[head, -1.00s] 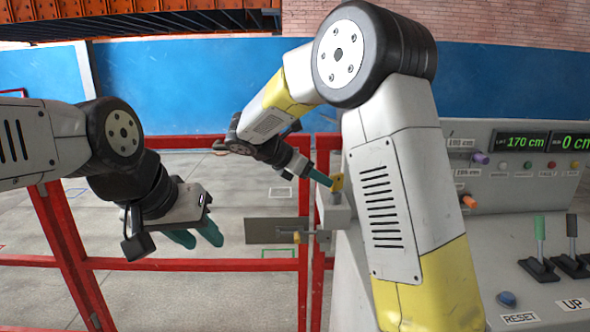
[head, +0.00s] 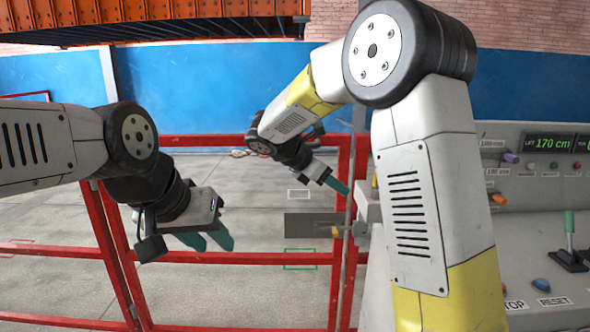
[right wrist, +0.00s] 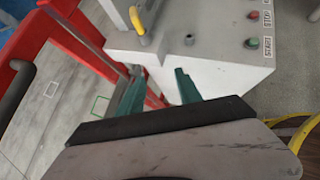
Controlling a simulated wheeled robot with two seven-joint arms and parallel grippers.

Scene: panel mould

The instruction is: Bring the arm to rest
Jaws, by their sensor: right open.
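My right arm reaches across the head view, and its gripper (head: 338,184) is out over the red railing, near the left edge of the control desk. In the right wrist view its two green fingers (right wrist: 158,92) stand apart with nothing between them. They point toward the grey housing with the yellow handle. My left gripper (head: 212,238) hangs at the left in the head view, in front of the railing. Its green fingers show side by side, partly overlapping, so their opening is unclear. I see nothing held in it.
The red railing (head: 230,258) runs across the front. The control desk (head: 530,235) stands at the right, with levers, buttons and a display reading 170 cm. A yellow handle (right wrist: 140,25) sits on its grey housing (right wrist: 215,45). Bare concrete floor lies beyond the railing.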

